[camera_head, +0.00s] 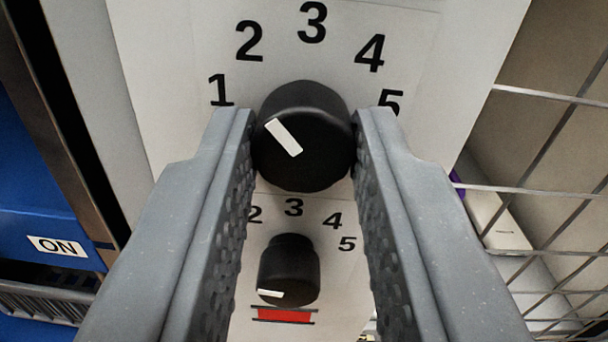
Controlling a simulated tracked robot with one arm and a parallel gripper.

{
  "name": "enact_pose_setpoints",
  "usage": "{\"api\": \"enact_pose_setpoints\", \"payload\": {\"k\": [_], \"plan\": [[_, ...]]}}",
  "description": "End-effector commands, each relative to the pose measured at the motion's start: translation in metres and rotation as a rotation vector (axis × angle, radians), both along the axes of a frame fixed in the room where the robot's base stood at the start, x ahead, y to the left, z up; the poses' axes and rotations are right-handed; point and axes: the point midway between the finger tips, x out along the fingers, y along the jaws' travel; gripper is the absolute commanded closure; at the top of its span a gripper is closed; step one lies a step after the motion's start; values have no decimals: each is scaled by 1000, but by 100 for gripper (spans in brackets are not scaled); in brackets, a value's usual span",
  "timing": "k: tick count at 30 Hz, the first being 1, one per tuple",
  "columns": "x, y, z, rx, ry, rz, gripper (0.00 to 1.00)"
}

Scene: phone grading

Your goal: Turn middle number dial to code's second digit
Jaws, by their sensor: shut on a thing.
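A large black number dial (303,135) sits on a white panel with the printed digits 1 to 5 in an arc around it. Its white pointer mark (283,137) slants to the upper left, toward the side of the 1 and 2. My gripper (305,140) is shut on this dial, one grey finger on each side. A second black dial (289,270) sits lower on the panel, its white mark at the lower left. Its digits 2 to 5 show; the left finger hides part of that scale. No code is seen.
A red strip (283,315) lies below the lower dial. A blue surface with an ON label (57,246) is at the left. A wire grid (540,190) stands close at the right.

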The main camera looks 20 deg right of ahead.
Motion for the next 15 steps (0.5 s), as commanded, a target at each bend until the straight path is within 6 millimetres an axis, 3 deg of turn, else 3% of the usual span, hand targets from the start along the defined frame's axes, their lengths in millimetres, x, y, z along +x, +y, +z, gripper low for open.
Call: {"api": "enact_pose_setpoints", "payload": {"k": [10, 11, 12, 13, 15], "plan": [[2, 1, 5, 3, -12, 2, 99], [2, 1, 5, 2, -12, 2, 73], [2, 1, 4, 2, -11, 2, 62], [2, 1, 4, 2, -10, 2, 54], [1, 1, 4, 3, -9, 2, 54]]}}
